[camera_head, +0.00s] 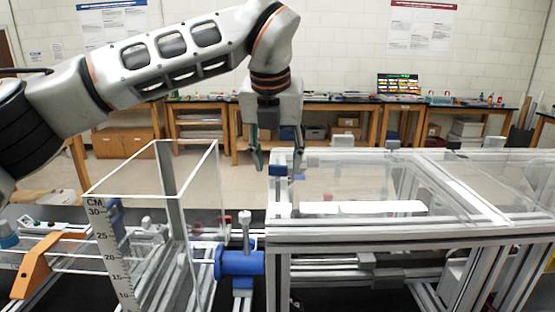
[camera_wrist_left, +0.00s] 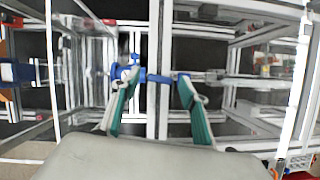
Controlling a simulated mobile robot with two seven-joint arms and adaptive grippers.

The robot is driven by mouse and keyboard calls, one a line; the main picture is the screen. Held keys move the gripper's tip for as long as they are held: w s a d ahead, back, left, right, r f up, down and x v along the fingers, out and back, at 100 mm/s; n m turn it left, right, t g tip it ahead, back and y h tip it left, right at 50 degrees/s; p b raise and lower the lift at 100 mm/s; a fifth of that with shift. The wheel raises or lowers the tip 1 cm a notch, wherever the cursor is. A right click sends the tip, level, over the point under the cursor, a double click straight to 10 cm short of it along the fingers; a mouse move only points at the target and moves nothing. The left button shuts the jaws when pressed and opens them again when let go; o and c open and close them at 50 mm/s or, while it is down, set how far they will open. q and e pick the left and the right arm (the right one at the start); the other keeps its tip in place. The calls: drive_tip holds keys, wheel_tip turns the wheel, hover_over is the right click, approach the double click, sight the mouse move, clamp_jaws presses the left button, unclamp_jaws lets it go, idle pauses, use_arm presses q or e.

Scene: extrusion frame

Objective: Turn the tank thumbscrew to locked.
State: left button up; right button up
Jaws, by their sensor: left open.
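The clear tank (camera_head: 150,235) with a CM scale stands left of centre. Beside its right wall is a blue round fitting (camera_head: 238,262) with a pale upright stem (camera_head: 245,232), which looks like the thumbscrew; I cannot tell its turn position. My left gripper (camera_head: 277,165) hangs pointing down, open, above and behind the frame's left corner in the picture. In the left wrist view its two green-padded fingers (camera_wrist_left: 155,88) are spread, with blue parts (camera_wrist_left: 153,78) showing between and beyond their tips. I see no contact with the fitting. My right gripper is not in view.
An aluminium extrusion frame (camera_head: 400,237) with clear top panels fills the right side. A small blue block (camera_head: 278,170) sits at its left corner. An orange bracket (camera_head: 40,262) is at the far left. Workbenches (camera_head: 340,106) line the back wall.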

use_arm(q)
drive_tip(key=shift+w+f, duration=0.1)
drive_tip(key=shift+f, duration=0.25)
drive_tip(key=c, duration=1.1)
